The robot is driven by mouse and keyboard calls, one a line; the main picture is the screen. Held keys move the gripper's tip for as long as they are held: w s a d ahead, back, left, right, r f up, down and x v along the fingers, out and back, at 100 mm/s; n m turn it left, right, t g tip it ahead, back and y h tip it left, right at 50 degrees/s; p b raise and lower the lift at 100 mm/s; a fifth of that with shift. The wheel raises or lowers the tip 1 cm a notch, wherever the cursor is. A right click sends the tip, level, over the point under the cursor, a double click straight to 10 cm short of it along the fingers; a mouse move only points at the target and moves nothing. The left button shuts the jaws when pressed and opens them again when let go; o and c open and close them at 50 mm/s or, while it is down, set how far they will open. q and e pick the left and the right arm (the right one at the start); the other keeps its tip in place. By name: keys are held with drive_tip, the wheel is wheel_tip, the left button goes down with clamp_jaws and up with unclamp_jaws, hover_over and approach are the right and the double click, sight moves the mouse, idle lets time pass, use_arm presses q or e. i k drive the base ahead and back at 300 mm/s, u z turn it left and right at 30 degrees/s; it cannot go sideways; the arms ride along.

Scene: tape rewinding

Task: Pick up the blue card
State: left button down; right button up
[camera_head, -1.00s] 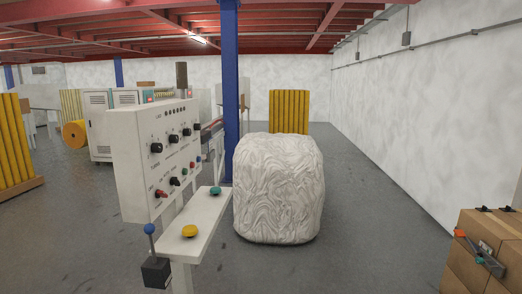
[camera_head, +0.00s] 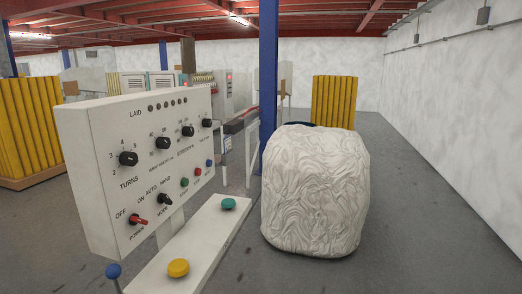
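I see no blue card in the head view. Neither of my grippers is in view. A white control panel (camera_head: 140,165) with black knobs and small coloured buttons stands close at the left. Below it a white shelf (camera_head: 203,238) carries a yellow button (camera_head: 178,268) and a green button (camera_head: 229,203). A blue ball-topped lever (camera_head: 113,271) shows at the bottom edge, left of the shelf.
A large white wrapped bale (camera_head: 315,195) stands right of the panel. A blue column (camera_head: 268,80) rises behind it. Yellow stacks stand at the left (camera_head: 30,125) and at the back (camera_head: 333,102). The grey floor is clear at the right.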

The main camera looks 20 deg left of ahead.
sight(227, 140)
drive_tip(key=i, duration=3.8)
drive_tip(key=u, duration=4.45)
